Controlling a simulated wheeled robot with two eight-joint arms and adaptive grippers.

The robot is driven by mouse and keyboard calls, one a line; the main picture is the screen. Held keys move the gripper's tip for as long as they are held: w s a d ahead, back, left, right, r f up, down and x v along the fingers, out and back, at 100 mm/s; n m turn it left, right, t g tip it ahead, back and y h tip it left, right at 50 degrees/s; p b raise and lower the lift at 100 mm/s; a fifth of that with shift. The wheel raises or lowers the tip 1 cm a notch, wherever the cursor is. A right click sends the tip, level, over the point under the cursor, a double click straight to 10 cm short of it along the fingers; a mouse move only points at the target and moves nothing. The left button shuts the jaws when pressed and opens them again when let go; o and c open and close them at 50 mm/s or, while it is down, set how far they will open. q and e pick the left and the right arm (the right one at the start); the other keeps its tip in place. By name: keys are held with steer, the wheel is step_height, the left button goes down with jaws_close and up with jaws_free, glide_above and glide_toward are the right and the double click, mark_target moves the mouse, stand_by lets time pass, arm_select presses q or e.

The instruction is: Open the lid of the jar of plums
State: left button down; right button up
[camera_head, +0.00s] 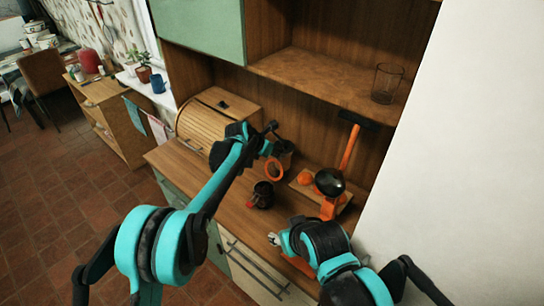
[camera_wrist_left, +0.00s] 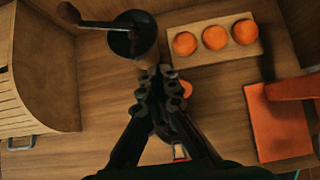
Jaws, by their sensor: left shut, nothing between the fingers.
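My left gripper (camera_head: 268,150) is shut and empty over the counter. An orange ring (camera_head: 273,172) stands beneath the gripper in the head view.
A roll-front wooden bread box (camera_head: 215,115) stands left. A board with three oranges (camera_wrist_left: 214,40) lies right of the fingers. A glass (camera_head: 386,83) stands on the shelf above. Bare counter lies left of the mug.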

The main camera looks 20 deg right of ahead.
arm_select(q)
steer(key=shift+w+d+f+g+y+p, duration=0.1)
steer(key=shift+w+d+g+y+p, duration=0.15)
steer(key=shift+d+y, duration=0.15)
steer(key=shift+w+d+f+g+y+p, duration=0.1)
steer(key=shift+w+d+g+y+p, duration=0.1)
steer(key=shift+d+y, duration=0.15)
steer(key=v, duration=1.2)
steer(key=s+a+r+m+t+y+b, duration=0.1)
steer(key=s+a+m+b, duration=0.15)
steer(key=a, duration=0.45)
steer(key=s+a+r+m+t+b, duration=0.1)
steer(key=s+a+m, duration=0.2)
steer(key=a, duration=0.4)
steer(key=s+a+f+m+t+y+b, duration=0.1)
steer(key=s+a+f+m+b, duration=0.15)
steer(key=s+a+m, duration=0.4)
steer(key=s+a+f+m+y+b, duration=0.2)
steer(key=s+a+f+m, duration=0.2)
steer(key=s+a, duration=0.6)
steer(key=s+a+f+m+t+y+b, duration=0.1)
steer(key=s+a+f+m+b, duration=0.1)
steer(key=s+a+f+m, duration=0.6)
step_height(320, 180, down, 2)
steer(key=s+a, duration=0.1)
steer(key=a, duration=0.1)
steer(key=shift+s+a+b, duration=0.25)
steer(key=shift+s+b, duration=0.05)
steer(key=shift+f+y, duration=0.1)
steer(key=shift+y, duration=0.15)
